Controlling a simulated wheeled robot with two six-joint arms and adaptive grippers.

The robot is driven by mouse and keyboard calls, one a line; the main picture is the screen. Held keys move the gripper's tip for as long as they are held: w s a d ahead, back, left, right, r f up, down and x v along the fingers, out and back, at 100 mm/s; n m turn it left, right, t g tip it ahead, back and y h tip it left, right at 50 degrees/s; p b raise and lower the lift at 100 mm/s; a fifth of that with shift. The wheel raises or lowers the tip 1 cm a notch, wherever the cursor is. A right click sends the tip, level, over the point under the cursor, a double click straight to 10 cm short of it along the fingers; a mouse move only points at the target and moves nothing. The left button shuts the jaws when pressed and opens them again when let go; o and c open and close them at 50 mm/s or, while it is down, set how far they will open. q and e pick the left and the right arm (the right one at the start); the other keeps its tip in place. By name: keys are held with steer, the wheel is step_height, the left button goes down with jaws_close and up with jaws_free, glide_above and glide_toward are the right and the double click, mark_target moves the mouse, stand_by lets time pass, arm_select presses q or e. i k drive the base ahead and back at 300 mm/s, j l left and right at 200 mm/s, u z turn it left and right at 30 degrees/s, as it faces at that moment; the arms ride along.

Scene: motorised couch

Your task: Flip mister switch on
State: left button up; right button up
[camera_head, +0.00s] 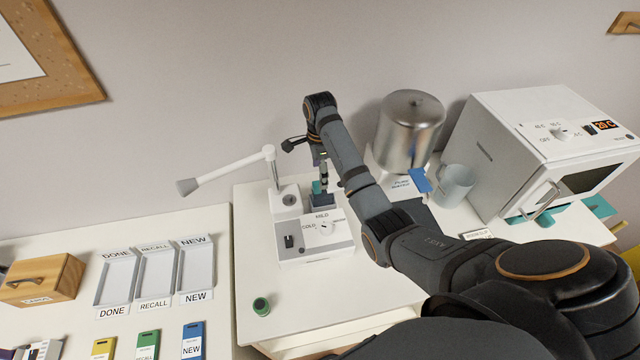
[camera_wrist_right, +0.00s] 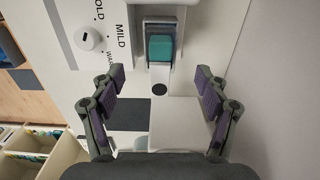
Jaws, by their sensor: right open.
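A white control box (camera_head: 315,243) stands on the white counter. It has a dial (camera_head: 326,228) marked COLD and MILD and a small dark switch (camera_head: 289,242). Behind it, a white stand carries a jointed arm with a grey nozzle (camera_head: 187,187). My right gripper (camera_head: 322,185) points down just behind the box, beside the stand. The dial (camera_wrist_right: 88,38) is at upper left there. Which part is the mister's switch, and its position, I cannot tell.
A steel canister (camera_head: 410,130), a translucent mug (camera_head: 455,185) and a white oven-like cabinet (camera_head: 545,150) stand to the right. A green-topped round item (camera_head: 261,306) is on the counter front. Trays labelled DONE, RECALL and NEW (camera_head: 156,275) lie left.

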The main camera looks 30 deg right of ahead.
mark_target(288, 239)
steer(key=k, duration=1.5)
